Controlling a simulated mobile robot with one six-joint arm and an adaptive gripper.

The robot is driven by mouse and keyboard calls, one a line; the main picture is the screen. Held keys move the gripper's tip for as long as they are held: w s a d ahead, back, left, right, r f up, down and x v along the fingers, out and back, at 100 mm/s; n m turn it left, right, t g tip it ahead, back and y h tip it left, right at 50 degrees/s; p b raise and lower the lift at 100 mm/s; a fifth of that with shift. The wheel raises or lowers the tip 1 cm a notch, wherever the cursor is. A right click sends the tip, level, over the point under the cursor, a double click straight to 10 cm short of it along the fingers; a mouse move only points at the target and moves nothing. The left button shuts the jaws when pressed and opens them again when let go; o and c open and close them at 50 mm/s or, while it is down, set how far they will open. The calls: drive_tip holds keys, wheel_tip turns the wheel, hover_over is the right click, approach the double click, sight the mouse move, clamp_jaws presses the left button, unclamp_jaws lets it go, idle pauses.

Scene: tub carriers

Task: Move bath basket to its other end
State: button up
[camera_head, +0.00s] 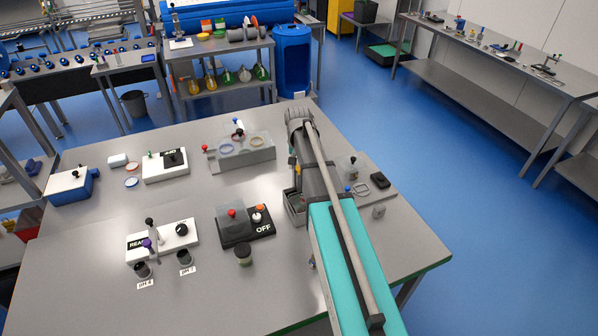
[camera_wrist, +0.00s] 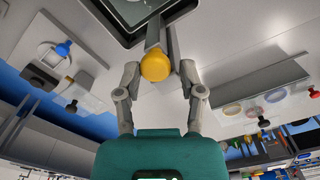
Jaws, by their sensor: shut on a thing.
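The bath basket's handle shows in the wrist view as a yellow round knob (camera_wrist: 155,66) on a grey stem. The knob sits between the two fingertips of my gripper (camera_wrist: 160,74), which is shut on it. Beyond the stem is a dark-rimmed bath (camera_wrist: 115,24). In the head view a bit of the yellow knob (camera_head: 298,171) shows at the left edge of my arm, above a grey open bath (camera_head: 290,208). My arm hides most of the bath, the basket body and my fingers there. I cannot tell how deep the basket sits.
Left of the bath stand a black-and-grey OFF unit (camera_head: 262,229) and a small dark jar (camera_head: 243,254). Behind is a clear-sided rack (camera_head: 244,155) with coloured rings. A blue-knobbed unit (camera_head: 348,189) and a dark block (camera_head: 380,181) lie right of my arm. The table's front left is bare.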

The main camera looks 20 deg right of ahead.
drive_tip(key=shift+s+d+r+p, duration=0.1)
drive_tip(key=shift+d+r+p, duration=0.1)
drive_tip(key=shift+r, duration=0.2)
drive_tip(key=shift+d+r+p, duration=0.15)
drive_tip(key=shift+r+p, duration=0.05)
drive_tip(key=shift+r, duration=0.2)
drive_tip(key=shift+c, duration=0.9)
drive_tip(key=shift+a+r+p, duration=0.1)
drive_tip(key=shift+r+p, duration=0.4)
drive_tip(key=shift+p, duration=0.1)
drive_tip(key=o, duration=0.9)
drive_tip(key=shift+s+a, duration=0.1)
drive_tip(key=shift+s, duration=0.05)
drive_tip(key=o, duration=0.5)
drive_tip(key=shift+c, duration=0.2)
